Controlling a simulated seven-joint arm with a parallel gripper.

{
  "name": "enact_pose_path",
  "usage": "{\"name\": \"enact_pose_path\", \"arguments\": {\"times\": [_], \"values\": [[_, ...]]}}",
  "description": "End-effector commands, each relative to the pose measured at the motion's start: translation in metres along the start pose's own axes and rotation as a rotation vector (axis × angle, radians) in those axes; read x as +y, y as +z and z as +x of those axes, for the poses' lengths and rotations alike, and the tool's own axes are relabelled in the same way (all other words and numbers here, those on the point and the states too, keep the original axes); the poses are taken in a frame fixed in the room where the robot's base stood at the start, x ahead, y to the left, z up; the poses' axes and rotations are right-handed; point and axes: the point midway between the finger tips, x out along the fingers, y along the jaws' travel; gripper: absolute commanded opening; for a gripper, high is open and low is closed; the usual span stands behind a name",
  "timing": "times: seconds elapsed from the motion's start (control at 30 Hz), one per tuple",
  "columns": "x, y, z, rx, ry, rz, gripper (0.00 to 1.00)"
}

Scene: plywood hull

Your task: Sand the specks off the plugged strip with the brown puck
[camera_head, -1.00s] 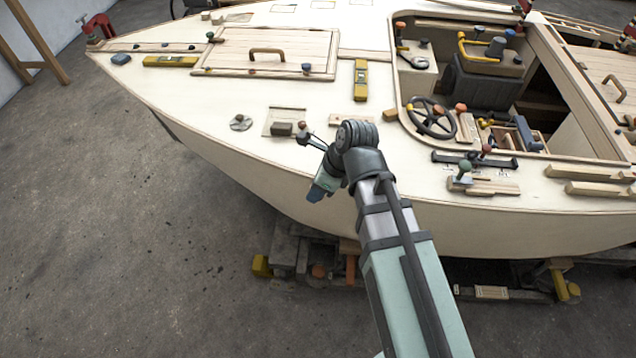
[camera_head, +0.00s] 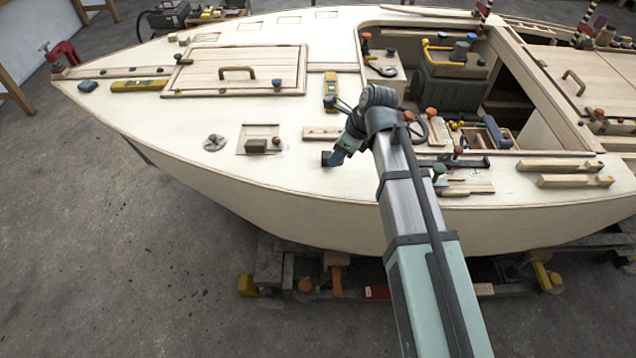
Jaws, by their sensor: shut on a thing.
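My gripper (camera_head: 337,158) is low over the cream deck, right of the square wooden patch. It is shut on a small dark thing (camera_head: 327,159), mostly hidden by the fingers; its colour and shape are hard to tell, and I cannot tell if it touches the deck. A pale wooden strip (camera_head: 319,133) lies just beyond the gripper, its right part hidden behind my arm. It may be the plugged strip; specks on it are too small to make out. A dark brown block (camera_head: 256,146) sits on the square patch (camera_head: 246,133), with a small brown knob (camera_head: 276,141) beside it.
A grey round fitting (camera_head: 214,142) lies left of the patch. The cockpit, with a steering wheel partly behind my arm, is to the right.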

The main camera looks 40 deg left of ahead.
Motion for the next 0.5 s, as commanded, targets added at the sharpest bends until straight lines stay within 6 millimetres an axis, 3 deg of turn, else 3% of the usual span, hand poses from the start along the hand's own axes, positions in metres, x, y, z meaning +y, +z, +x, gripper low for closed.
{"name": "enact_pose_path", "arguments": {"times": [0.03, 0.2, 0.33, 0.5], "values": [[-0.030, 0.005, -0.003, -0.001, -0.005, 0.013, 0.12], [-0.097, 0.015, -0.012, -0.002, -0.005, 0.026, 0.12], [-0.139, 0.030, -0.015, 0.000, 0.010, 0.005, 0.12], [-0.170, 0.048, -0.014, 0.005, 0.041, -0.045, 0.12]]}}
